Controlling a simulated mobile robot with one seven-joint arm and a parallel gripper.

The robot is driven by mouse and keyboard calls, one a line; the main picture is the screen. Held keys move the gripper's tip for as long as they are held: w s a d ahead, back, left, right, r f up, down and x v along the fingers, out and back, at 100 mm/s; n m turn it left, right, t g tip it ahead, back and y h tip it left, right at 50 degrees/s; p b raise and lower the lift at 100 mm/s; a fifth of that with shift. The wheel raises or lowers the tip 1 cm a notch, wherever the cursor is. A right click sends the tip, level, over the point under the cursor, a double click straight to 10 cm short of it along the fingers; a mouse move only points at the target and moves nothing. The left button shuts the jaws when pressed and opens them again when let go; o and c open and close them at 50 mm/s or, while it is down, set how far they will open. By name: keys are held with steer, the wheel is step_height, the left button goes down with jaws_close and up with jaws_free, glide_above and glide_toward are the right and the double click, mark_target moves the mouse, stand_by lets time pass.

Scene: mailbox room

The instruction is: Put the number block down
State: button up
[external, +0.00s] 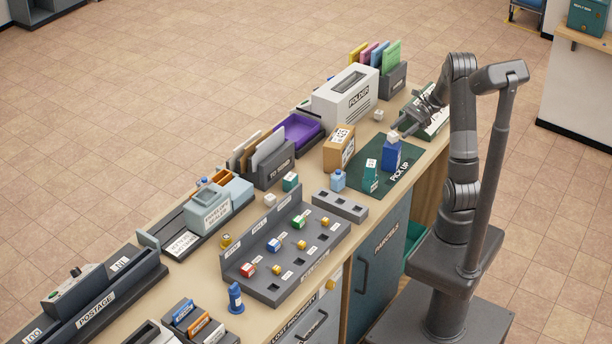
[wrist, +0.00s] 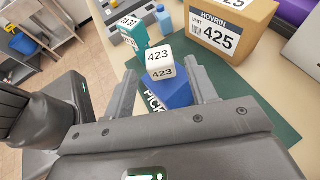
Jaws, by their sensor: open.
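The number block (wrist: 160,60) is white and marked 423. In the external view the block (external: 393,136) sits on top of a blue box (external: 391,158), which stands on the dark green PICK UP mat (external: 376,184). My gripper (wrist: 161,80) is open and empty, with one finger on each side of the block and a gap on both sides. The block lies just past the fingertips in the wrist view. The blue box (wrist: 178,95) shows below it, between the fingers. In the external view my gripper (external: 405,126) is small, close above the blue box.
A teal box (external: 370,176) stands on the mat close beside the blue box. A cardboard parcel marked 425 (external: 338,153) is behind them. A light blue bottle (external: 338,181) stands left of the mat. The white folder machine (external: 345,105) is at the back. Bare mat (wrist: 240,92) shows to the right.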

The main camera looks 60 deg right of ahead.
steer(key=v, duration=0.7)
steer(key=s+a+r+n+h, duration=0.2)
steer(key=a+n+h, duration=0.2)
steer(key=a+n, duration=0.3)
steer(key=s+a+r+n+h, duration=0.3)
steer(key=a+n+h, duration=0.1)
steer(key=a+n, duration=0.4)
steer(key=s+a+r+n+h, duration=0.2)
steer(key=a+n+h, duration=0.2)
steer(key=a+n, duration=0.3)
steer(key=a, duration=0.3)
steer(key=shift+s+r+n, duration=0.2)
steer(key=shift+n, duration=0.1)
